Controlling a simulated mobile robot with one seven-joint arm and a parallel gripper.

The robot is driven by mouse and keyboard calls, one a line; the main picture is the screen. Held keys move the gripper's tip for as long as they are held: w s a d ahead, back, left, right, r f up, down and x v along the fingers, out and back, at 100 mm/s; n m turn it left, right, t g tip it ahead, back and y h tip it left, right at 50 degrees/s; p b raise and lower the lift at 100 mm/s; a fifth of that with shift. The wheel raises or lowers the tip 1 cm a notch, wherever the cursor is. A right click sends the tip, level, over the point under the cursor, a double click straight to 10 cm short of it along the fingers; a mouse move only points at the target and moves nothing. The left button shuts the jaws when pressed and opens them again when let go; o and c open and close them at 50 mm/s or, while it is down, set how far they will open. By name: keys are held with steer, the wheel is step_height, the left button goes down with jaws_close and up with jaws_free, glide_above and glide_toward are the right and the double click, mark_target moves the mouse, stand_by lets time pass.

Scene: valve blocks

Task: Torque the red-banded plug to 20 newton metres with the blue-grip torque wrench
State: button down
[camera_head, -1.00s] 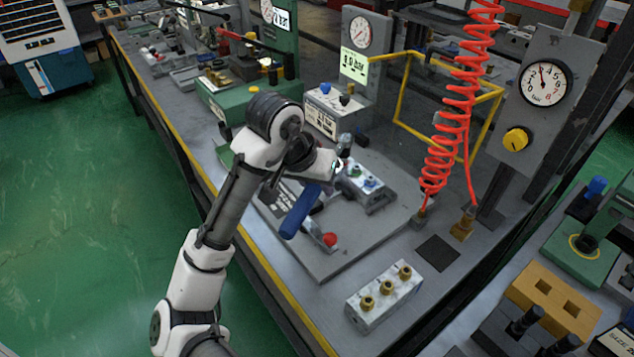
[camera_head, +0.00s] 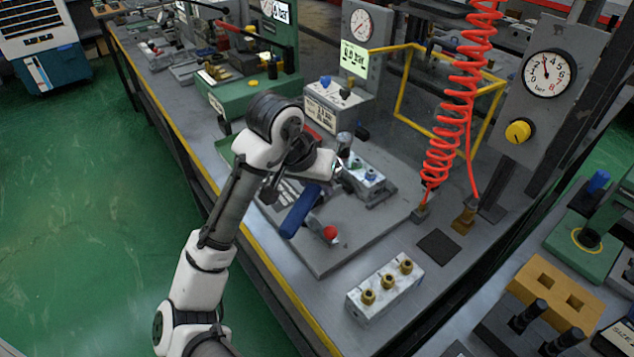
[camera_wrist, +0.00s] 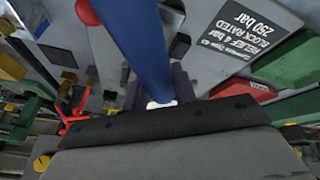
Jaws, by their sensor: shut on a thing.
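The torque wrench's blue grip (camera_head: 300,211) slants across the grey plate in the head view, with its lower end towards the front. My gripper (camera_head: 330,165) is at the wrench's upper end, beside the valve block (camera_head: 366,180). In the wrist view the blue grip (camera_wrist: 146,45) runs up from between the dark jaws (camera_wrist: 165,92), which are shut on the wrench.
A red knob (camera_head: 331,233) stands on the plate near the wrench's grip. A block with brass fittings (camera_head: 385,290) is in front. A coiled red hose (camera_head: 447,150) hangs to the right, near a yellow frame (camera_head: 400,95). The plate's front right is clear.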

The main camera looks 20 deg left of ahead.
steer(key=shift+a+r, duration=0.1)
steer(key=shift+w+a+m+h, duration=0.2)
steer(key=shift+a+m+h, duration=0.1)
steer(key=shift+a+m, duration=0.75)
steer(key=shift+a+p, duration=0.15)
steer(key=shift+p, duration=0.15)
steer(key=shift+w+a+m+g+h+p, duration=0.2)
steer(key=shift+a+m, duration=0.25)
steer(key=shift+a, duration=0.15)
steer(key=shift+w+a+m+g+h+p, duration=0.1)
steer(key=shift+w+a+m+g+p, duration=0.1)
steer(key=shift+a+m, duration=0.3)
steer(key=shift+a, duration=0.15)
steer(key=shift+s+d+n+p, duration=0.2)
steer(key=shift+d+n+p, duration=0.2)
steer(key=shift+d+n, duration=0.15)
steer(key=shift+s+d+n+p, duration=0.2)
steer(key=shift+d+n+p, duration=0.2)
steer(key=shift+d, duration=0.25)
steer(key=shift+r, duration=0.1)
